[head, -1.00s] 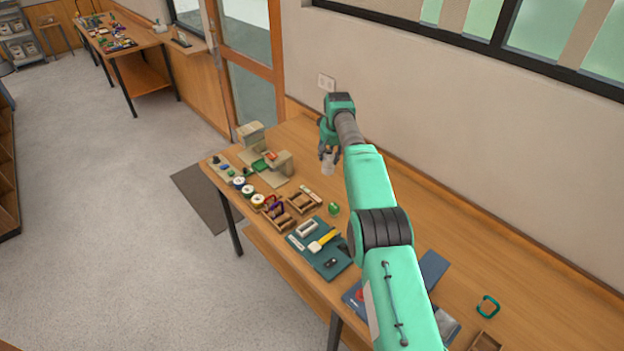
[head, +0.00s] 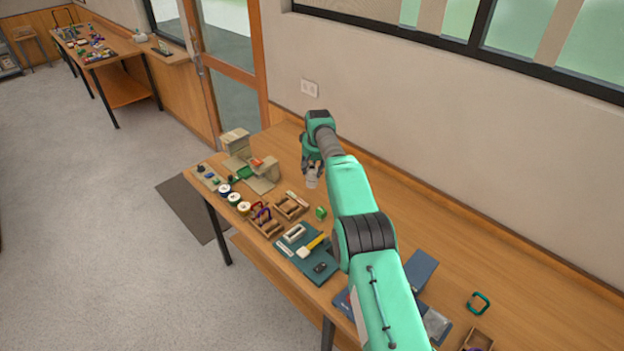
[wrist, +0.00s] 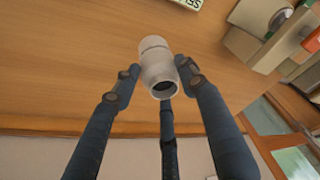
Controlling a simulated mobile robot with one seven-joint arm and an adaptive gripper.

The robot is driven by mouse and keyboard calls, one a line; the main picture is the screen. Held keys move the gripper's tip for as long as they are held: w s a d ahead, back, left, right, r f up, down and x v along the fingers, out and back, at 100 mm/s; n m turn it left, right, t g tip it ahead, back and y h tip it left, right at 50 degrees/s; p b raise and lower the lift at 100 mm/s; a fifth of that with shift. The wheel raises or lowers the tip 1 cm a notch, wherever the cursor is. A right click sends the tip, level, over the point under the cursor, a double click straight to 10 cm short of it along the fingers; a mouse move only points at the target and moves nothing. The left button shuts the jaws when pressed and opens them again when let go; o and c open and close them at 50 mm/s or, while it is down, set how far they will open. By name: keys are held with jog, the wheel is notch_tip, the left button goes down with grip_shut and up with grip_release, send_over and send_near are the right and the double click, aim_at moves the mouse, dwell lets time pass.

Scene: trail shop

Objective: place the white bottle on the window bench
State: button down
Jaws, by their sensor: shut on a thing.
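My gripper (head: 312,164) is shut on the white bottle (head: 312,179) and holds it over the near wooden bench (head: 395,225). In the wrist view the bottle (wrist: 158,58) sits between the dark fingers of my gripper (wrist: 160,78), its round open-looking end toward the camera. Bare wood lies behind it there. I cannot tell how far the bottle is above the bench top. Two benches show, the near one and a far bench (head: 106,57) at upper left; a window is above the near one.
Spools (head: 234,198), wooden trays (head: 290,207), a green item (head: 321,213) and a teal mat (head: 306,256) with tools crowd the near bench's front. Beige blocks (head: 235,143) stand at its left end. Bare wood runs along the wall, with a socket (head: 309,88) above.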

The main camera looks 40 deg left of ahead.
aim_at(313, 177)
dwell(0.3)
jog(key=shift+f, duration=2.45)
jog(key=shift+f, duration=0.15)
jog(key=c, duration=1)
grip_release()
jog(key=shift+r, duration=0.2)
jog(key=v, duration=1.1)
jog(key=shift+d+r, duration=0.15)
jog(key=shift+r, duration=0.25)
jog(key=shift+r, duration=0.1)
